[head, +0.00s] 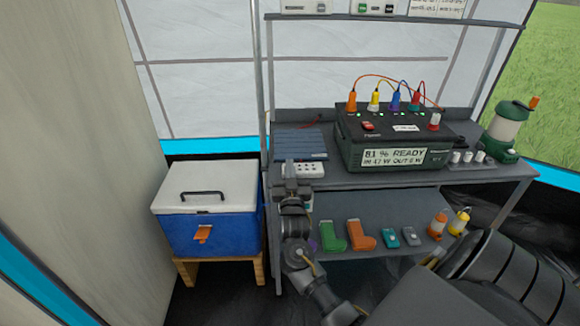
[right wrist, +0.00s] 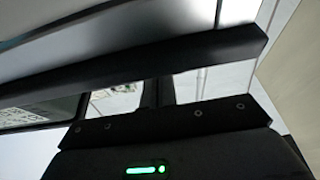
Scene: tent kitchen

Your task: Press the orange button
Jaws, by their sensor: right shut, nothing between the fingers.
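A black power station (head: 395,140) stands on the grey table and its display reads 81 % READY. A small orange-red button-like part (head: 367,125) sits on its top, left of centre; I cannot tell for sure that it is the orange button. My right gripper (head: 291,168) is shut and empty, pointing up at the table's left front edge, left of the power station and apart from it. In the right wrist view its fingers (right wrist: 158,92) show dark and close together, with no orange button visible. My left gripper is not in view.
A white power strip (head: 303,170) and a blue panel (head: 299,142) lie near my right gripper. A green lantern (head: 503,130) stands at right. A blue-white cooler (head: 208,225) is at left. A lower shelf holds several small items.

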